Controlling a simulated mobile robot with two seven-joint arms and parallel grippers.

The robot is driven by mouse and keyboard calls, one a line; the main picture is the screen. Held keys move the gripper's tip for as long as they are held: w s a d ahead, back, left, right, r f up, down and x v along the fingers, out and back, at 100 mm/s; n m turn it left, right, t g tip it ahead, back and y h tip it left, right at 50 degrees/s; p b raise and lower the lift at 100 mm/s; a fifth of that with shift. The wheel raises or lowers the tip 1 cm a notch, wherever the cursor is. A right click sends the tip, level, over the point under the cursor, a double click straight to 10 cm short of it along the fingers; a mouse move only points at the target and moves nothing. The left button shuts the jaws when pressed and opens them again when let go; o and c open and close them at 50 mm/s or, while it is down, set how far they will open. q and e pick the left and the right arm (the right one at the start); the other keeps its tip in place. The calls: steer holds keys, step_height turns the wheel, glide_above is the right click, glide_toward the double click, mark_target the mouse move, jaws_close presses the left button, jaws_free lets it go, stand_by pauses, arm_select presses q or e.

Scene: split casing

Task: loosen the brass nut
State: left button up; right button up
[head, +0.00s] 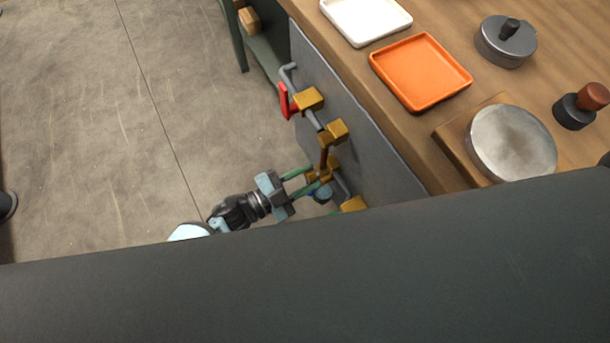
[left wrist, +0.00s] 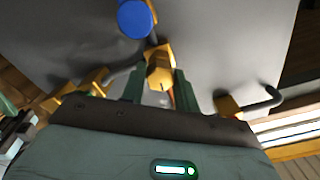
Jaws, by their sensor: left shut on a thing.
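The brass nut (left wrist: 160,66) is a golden, faceted piece on the pipework, near the middle of the left wrist view. In the head view the brass nut (head: 323,171) is partly hidden by my fingers. My left gripper (head: 311,182) reaches in from the left, its green fingers at the nut. In the left wrist view the fingers of my left gripper (left wrist: 160,88) stand on either side of the nut, shut on it. My right gripper is in neither view.
Grey pipes run along an upright grey panel (head: 375,160), with brass blocks (head: 309,99), a red lever (head: 284,101) and a blue round knob (left wrist: 135,18) close to the nut. A wooden worktop (head: 440,130) holds an orange tray (head: 420,108). Open floor lies left.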

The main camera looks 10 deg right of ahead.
arm_select(q)
steer(key=o, duration=1)
steer(key=shift+c, duration=0.2)
steer(key=v, duration=0.8)
steer(key=shift+p, duration=0.3)
